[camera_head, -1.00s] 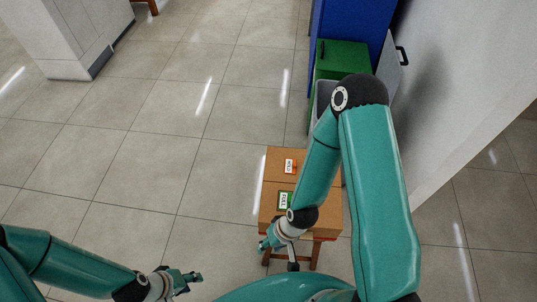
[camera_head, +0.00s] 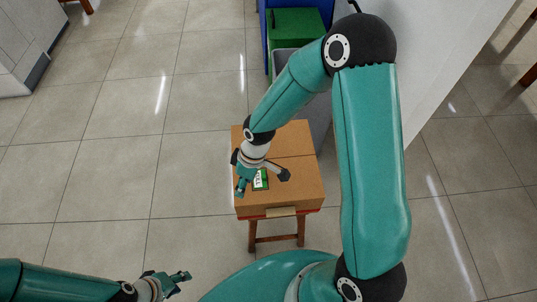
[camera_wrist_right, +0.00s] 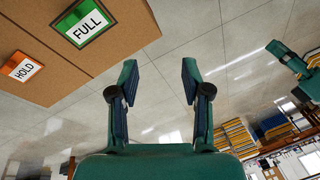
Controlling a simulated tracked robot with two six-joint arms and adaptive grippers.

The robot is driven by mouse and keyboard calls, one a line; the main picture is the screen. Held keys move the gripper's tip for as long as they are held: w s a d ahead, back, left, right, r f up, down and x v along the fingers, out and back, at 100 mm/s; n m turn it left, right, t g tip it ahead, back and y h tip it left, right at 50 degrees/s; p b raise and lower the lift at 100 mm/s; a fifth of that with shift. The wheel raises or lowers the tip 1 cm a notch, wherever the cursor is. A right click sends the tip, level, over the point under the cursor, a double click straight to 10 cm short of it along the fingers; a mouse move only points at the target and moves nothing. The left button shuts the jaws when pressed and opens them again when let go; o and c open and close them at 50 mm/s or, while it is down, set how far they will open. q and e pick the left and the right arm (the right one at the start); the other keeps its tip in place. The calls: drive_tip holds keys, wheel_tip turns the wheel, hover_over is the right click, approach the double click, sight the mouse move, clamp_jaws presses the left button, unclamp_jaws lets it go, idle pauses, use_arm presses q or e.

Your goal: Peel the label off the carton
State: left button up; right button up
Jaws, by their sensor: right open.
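The brown carton (camera_head: 298,182) stands on a small wooden stool. A green-framed FULL label (camera_head: 261,181) lies on its top, partly covered by my right gripper. In the right wrist view the carton (camera_wrist_right: 120,50) fills the upper left, with the FULL label (camera_wrist_right: 84,23) and an orange-framed HOLD label (camera_wrist_right: 22,68). The HOLD label is hidden in the head view. My right gripper (camera_head: 240,187) is at the carton's left edge, beside the FULL label. In the wrist view its fingers (camera_wrist_right: 160,75) are apart and empty. My left gripper (camera_head: 172,281) is low at the left, away from the carton.
The stool (camera_head: 301,228) has reddish-brown legs. A green bin (camera_head: 296,28) and a grey bin (camera_head: 286,62) stand behind the carton, by a white wall (camera_head: 440,50). A grey cabinet (camera_head: 20,35) is at the far left. The tiled floor left of the carton is clear.

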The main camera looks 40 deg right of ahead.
sight(266, 177)
drive_tip(key=w+d+r+n+h+b, duration=0.35)
drive_tip(key=d+r+n, duration=0.2)
drive_tip(key=d, duration=0.35)
use_arm(q)
wheel_tip(266, 177, down, 8)
drive_tip(key=b, duration=0.2)
drive_tip(key=shift+r, duration=0.25)
use_arm(e)
drive_tip(key=shift+y, duration=0.25)
drive_tip(key=f, duration=1.6)
drive_tip(key=shift+s+d, duration=0.2)
drive_tip(key=shift+c, duration=0.2)
clamp_jaws()
drive_tip(key=shift+s, duration=0.1)
